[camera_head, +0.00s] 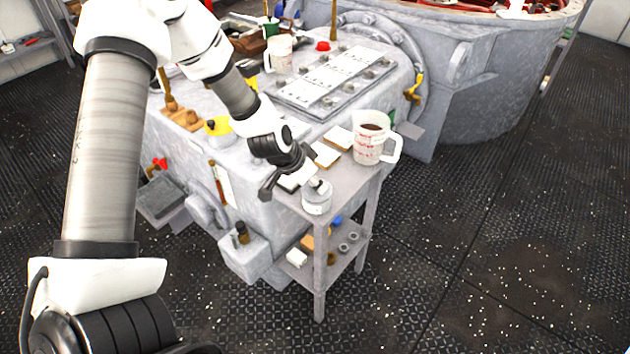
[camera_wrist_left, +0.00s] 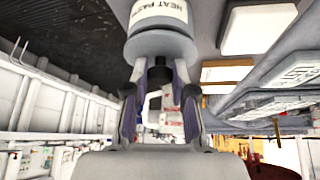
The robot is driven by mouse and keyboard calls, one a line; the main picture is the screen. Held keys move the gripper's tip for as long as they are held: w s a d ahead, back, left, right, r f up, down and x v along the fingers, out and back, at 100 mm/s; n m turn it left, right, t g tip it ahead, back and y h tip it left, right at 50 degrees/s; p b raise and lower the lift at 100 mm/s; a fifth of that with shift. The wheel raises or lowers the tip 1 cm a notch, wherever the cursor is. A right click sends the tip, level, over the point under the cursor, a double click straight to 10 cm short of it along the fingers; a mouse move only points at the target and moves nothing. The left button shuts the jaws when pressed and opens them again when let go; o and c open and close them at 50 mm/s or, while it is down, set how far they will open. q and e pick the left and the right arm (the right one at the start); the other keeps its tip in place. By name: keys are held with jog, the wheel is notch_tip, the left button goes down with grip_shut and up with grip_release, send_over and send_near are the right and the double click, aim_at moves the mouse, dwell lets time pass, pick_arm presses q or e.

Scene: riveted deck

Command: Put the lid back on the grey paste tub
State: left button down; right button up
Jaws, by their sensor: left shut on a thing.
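The grey paste tub (camera_head: 316,203) stands upright near the front corner of a small grey side table (camera_head: 345,187). In the left wrist view its label (camera_wrist_left: 160,12) shows upside down. The grey lid (camera_wrist_left: 160,44) is lined up with the tub's mouth, with no clear gap between them; I cannot tell whether it is fully seated. My left gripper (camera_head: 304,178) comes in from the upper left, and its fingers (camera_wrist_left: 160,78) are shut on the lid's knob. The fingers partly hide the lid in the head view. My right gripper is not in view.
A measuring jug (camera_head: 368,148) with dark liquid stands behind the tub to the right. Pale blocks (camera_head: 324,154) lie on the tabletop behind it. The lower shelf (camera_head: 330,262) holds small parts. A large grey machine (camera_head: 195,148) stands to the left. The floor at right is clear.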

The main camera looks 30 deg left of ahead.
pick_arm(q)
jog(key=c, duration=0.9)
grip_release()
jog(key=o, duration=0.5)
notch_tip(320, 180, up, 7)
jog(key=p, duration=0.7)
jog(key=shift+p, duration=0.3)
grip_shut()
